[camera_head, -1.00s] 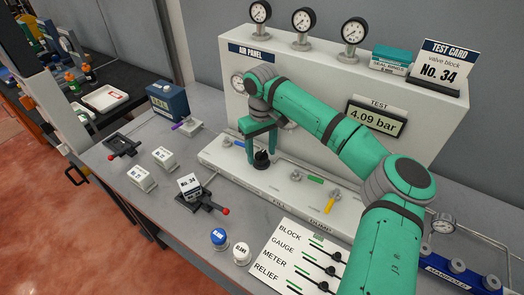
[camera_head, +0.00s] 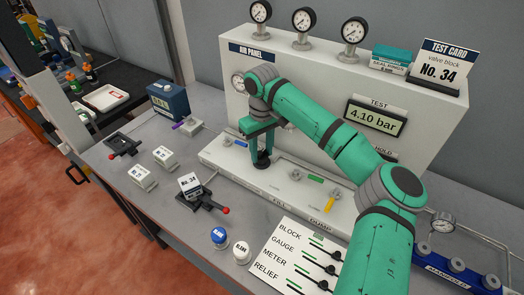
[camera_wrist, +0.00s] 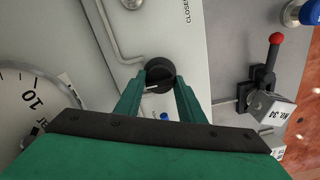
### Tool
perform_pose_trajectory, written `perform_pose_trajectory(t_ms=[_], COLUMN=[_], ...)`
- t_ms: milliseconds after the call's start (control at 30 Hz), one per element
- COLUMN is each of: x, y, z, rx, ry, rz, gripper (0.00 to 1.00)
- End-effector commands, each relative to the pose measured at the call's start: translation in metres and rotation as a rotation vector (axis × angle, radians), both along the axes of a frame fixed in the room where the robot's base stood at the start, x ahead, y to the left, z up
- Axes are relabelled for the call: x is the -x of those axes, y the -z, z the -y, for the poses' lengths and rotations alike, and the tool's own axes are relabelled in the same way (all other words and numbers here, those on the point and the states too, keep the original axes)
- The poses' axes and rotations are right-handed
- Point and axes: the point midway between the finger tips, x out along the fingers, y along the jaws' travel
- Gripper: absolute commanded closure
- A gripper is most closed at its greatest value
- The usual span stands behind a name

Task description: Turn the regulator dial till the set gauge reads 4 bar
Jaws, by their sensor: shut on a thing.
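The black regulator dial (camera_wrist: 160,74) stands on the light base of the air panel. My gripper (camera_wrist: 158,88) is shut on it, one green finger on each side, in the wrist view. A white mark shows on the dial. In the head view the dial (camera_head: 261,160) is partly hidden by my green gripper (camera_head: 261,150). A gauge (camera_head: 238,83) on the panel face is partly covered by my arm; a large gauge face (camera_wrist: 30,105) fills the left of the wrist view, its needle not readable. The test display (camera_head: 376,116) reads 4.10 bar.
Three gauges (camera_head: 303,20) stand on the panel top beside a test card (camera_head: 440,65). A No. 34 block (camera_head: 190,185) sits in a red-knobbed clamp. Blue and white buttons (camera_head: 219,237) and a lever card (camera_head: 300,258) lie in front.

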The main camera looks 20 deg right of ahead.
Motion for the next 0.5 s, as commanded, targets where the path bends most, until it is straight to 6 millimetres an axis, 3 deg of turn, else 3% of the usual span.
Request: perform_pose_trajectory(t_ms=[33,100,500], x=[0.0003,0.0002,-0.0003], y=[0.0000,0.0000,-0.0060], z=[0.0005,0.0004,0.0000], rx=[0.001,0.001,0.001], ry=[0.001,0.001,0.000], rz=[-0.001,-0.001,0.000], gripper=[0.62,0.46,0.46])
